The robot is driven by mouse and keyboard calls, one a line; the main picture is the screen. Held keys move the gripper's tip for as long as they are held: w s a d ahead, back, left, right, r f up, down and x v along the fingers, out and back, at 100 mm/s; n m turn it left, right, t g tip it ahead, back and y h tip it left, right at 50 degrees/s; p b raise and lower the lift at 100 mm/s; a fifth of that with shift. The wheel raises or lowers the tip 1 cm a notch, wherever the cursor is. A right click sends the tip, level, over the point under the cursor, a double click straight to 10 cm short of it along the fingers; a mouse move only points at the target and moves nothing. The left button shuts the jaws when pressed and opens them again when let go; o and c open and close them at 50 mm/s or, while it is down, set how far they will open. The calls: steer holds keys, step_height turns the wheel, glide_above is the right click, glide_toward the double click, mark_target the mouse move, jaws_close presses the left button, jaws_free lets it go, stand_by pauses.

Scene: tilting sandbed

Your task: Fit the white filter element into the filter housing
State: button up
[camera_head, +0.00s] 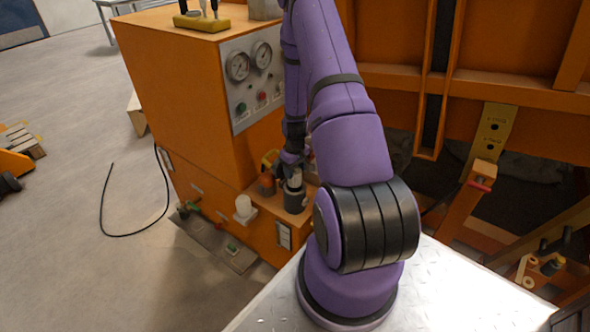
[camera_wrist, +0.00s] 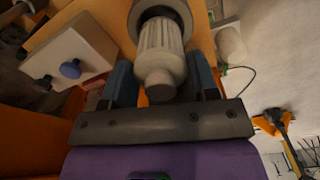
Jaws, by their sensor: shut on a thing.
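The white pleated filter element (camera_wrist: 160,48) is between the two blue fingers of my gripper (camera_wrist: 160,70) in the wrist view, with its rounded end cap toward the camera. My gripper is shut on it. The far end of the element is at the dark round mouth of the filter housing (camera_wrist: 138,12), in line with it, and seems to be partly inside; how deep I cannot tell. In the head view the dark cylindrical housing (camera_head: 295,198) stands on a ledge of the orange cabinet, with my gripper (camera_head: 292,166) right above it.
A white cup-like part (camera_head: 245,206) sits on a small ledge left of the housing; it also shows in the wrist view (camera_wrist: 230,44). The orange cabinet (camera_head: 185,100) with a gauge panel (camera_head: 252,72) rises behind. A black cable (camera_head: 105,205) lies on open floor at left.

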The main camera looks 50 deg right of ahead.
mark_target(295, 171)
steer(key=shift+f, duration=3.35)
steer(key=shift+r, duration=0.15)
steer(key=shift+r, duration=2.9)
steer(key=shift+f, duration=1.3)
